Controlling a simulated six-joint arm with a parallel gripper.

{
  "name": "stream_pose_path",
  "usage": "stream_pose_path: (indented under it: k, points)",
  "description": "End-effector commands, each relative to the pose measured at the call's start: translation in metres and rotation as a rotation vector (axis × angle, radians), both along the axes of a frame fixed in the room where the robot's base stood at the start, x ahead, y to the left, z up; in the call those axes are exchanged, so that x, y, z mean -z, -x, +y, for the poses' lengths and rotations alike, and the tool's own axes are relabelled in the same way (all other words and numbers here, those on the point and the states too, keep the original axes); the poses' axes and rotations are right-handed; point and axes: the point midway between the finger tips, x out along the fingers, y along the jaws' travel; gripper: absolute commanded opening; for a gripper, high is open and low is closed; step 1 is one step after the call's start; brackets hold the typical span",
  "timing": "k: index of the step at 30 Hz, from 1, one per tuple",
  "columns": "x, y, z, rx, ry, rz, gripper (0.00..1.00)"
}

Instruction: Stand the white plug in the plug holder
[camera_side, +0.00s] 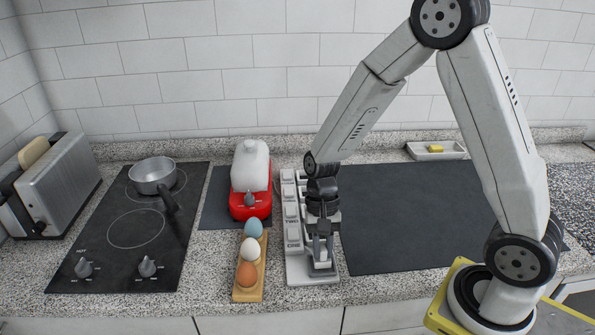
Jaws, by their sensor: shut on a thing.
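The plug holder (293,240) is a long pale grey stand with a row of raised blocks along its left side. It runs from the back of the counter towards the front edge. My gripper (321,256) points down over the right front part of the holder. Its jaws are shut on the white plug (321,266), of which only a small pale part shows low between the fingers. The fingers hide most of the plug. I cannot tell whether the plug touches the holder or is a little above it.
Left of the holder stand a wooden egg rack (248,294) with three eggs and a red appliance (250,204) with a white top. Farther left are a hob (110,262) with a steel pan (152,176) and a toaster (62,180). A dark mat (415,225) on the right is clear. A white dish (437,151) sits behind.

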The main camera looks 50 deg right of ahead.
Motion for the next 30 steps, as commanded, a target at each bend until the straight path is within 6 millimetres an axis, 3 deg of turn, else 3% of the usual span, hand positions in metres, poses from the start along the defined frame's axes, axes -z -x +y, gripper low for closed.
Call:
stream_pose_path:
  k: [17, 18, 21, 30]
  points:
    - [0.0100, -0.0001, -0.0001, -0.001, 0.000, -0.001, 0.00]
    - [0.0098, -0.0002, -0.0002, -0.001, 0.000, -0.001, 0.32]
    - [0.0097, -0.0001, -0.0001, -0.001, 0.000, -0.001, 0.58]
    - [0.0095, -0.0001, -0.0001, -0.001, 0.000, -0.001, 0.58]
